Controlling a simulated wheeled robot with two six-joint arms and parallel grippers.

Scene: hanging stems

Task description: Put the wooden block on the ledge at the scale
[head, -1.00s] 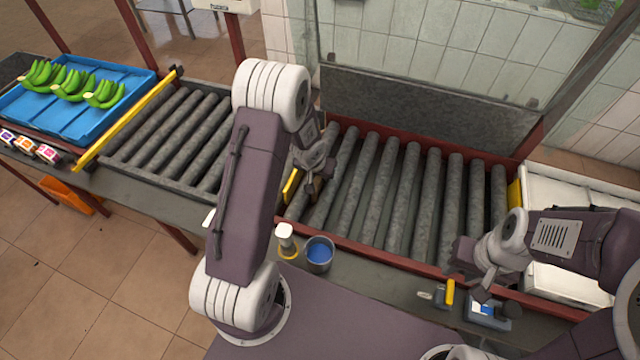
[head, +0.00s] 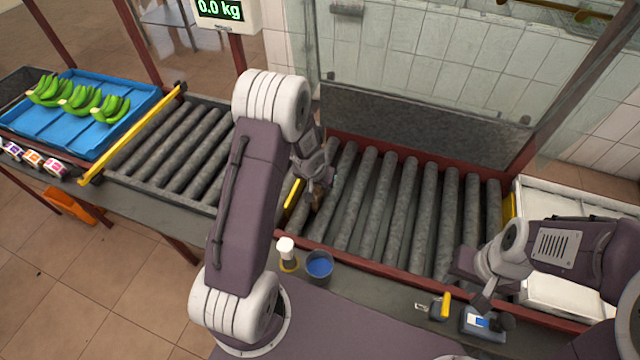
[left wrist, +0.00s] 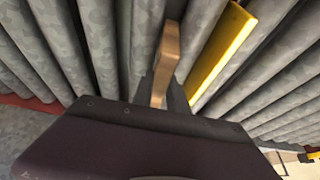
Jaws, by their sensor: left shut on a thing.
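My left gripper (head: 318,192) is shut on the wooden block (left wrist: 167,62), which stands out between its fingers in the left wrist view. In the head view the block is mostly hidden, with a small brown part showing below the fingers. The gripper is over the rollers, just right of a yellow bar (head: 294,196). The scale's display (head: 221,10) reads 0.0 kg at the top of a red post. My right gripper (head: 492,308) is open and empty above the front ledge (head: 385,287) at the right.
On the front ledge stand a spray bottle (head: 287,254), a cup with blue inside (head: 319,266), a yellow-handled tool (head: 440,306) and a blue device (head: 482,322). Green bananas (head: 78,98) lie in a blue tray (head: 50,128) at the left. A clear screen rises behind the rollers.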

